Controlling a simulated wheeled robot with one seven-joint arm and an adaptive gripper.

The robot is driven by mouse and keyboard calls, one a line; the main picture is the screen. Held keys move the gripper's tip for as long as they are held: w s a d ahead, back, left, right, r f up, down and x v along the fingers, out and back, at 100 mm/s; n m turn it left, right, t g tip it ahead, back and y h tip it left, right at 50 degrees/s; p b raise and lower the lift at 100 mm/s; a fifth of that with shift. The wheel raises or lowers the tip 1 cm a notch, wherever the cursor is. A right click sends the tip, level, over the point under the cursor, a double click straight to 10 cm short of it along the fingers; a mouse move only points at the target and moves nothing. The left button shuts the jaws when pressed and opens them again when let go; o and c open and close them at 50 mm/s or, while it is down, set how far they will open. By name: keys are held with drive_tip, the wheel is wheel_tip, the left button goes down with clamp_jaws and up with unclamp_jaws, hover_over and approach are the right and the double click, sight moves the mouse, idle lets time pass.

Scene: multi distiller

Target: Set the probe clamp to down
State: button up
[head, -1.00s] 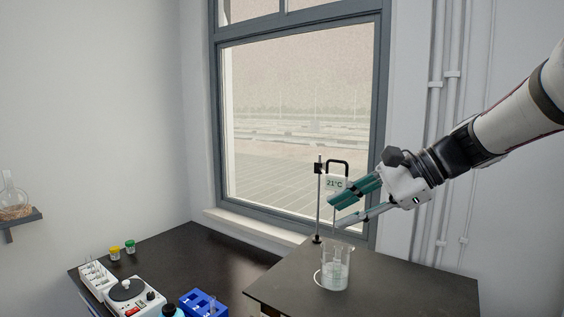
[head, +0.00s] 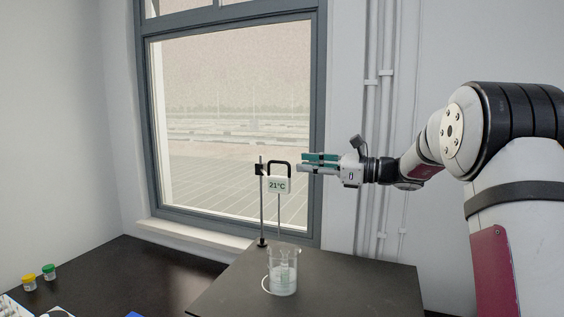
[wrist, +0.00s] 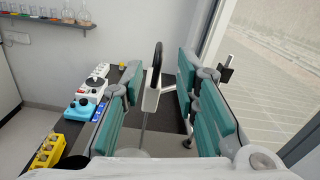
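The probe clamp (head: 279,185) is a white block with a black loop handle and a 21°C display, high on a thin upright stand (head: 262,215). A thin probe hangs from it above the glass beaker (head: 283,282), which stands on the dark table; whether its tip enters the beaker is unclear. My gripper (head: 303,163) is just right of the handle in the head view. In the wrist view its teal fingers (wrist: 159,72) are spread, with the clamp's handle (wrist: 157,62) ahead and between them. I cannot see contact.
The window (head: 235,130) is close behind the stand. In the wrist view, a hot plate (wrist: 91,89), a blue item (wrist: 81,109) and a yellow rack (wrist: 48,151) stand at left. Yellow and green capped jars (head: 39,275) are on the lower bench. The table right of the beaker is clear.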

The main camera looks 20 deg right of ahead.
sight(281, 163)
drive_tip(key=p+x, duration=0.1)
drive_tip(key=x, duration=0.7)
clamp_jaws()
drive_tip(key=shift+f, duration=0.1)
